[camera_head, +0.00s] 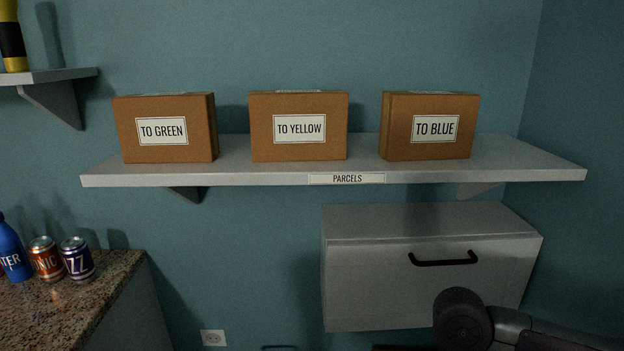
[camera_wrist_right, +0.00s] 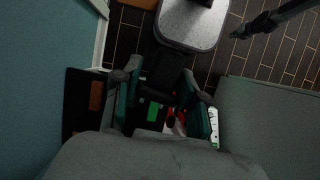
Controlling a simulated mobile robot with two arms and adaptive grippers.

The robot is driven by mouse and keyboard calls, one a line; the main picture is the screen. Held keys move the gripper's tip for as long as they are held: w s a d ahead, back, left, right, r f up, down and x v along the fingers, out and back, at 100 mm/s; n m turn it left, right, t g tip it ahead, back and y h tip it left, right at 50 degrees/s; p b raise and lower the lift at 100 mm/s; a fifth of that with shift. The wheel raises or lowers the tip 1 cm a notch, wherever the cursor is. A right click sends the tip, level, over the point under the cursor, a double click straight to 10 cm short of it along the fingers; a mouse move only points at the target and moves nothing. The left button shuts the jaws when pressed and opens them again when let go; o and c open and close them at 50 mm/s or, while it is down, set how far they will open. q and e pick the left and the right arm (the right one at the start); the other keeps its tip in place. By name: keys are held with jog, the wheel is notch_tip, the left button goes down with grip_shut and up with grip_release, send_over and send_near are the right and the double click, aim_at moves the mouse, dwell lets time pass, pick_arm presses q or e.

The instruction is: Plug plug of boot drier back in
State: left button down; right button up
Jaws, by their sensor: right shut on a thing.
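A white wall socket (camera_head: 212,338) sits low on the teal wall in the head view, near the bottom edge. My right arm enters the head view at the lower right, but its gripper is out of that picture. In the right wrist view my right gripper (camera_wrist_right: 163,92) is shut on a dark thing between its fingers. It is too dark to tell whether this is the plug. I cannot make out the boot drier or a cord for sure. A dark jointed shape at the upper right looks like my left gripper (camera_wrist_right: 245,30); its jaws are too small to read.
A parcel shelf (camera_head: 240,178) with three cardboard boxes spans the wall. Below it is a grey wall cabinet (camera_head: 390,290) with a black handle. A granite counter (camera_head: 95,305) holds a bottle and cans. Dark, red and green items (camera_wrist_right: 160,115) show beneath my right gripper.

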pick_arm(q)
jog(key=shift+s, duration=0.2)
jog(key=shift+w, duration=0.4)
pick_arm(e)
jog(key=w+a+r+n+t+h, duration=0.1)
jog(key=w+a+r+n+h, duration=0.2)
jog(key=a+r+n, duration=0.5)
jog(key=w+a+r, duration=0.1)
jog(key=a+r, duration=0.1)
jog(key=a, duration=0.3)
jog(key=w+a+f+n+t+h, duration=0.1)
jog(key=w+a+f+n, duration=0.3)
jog(key=f, duration=0.1)
jog(key=shift+n+t, duration=0.3)
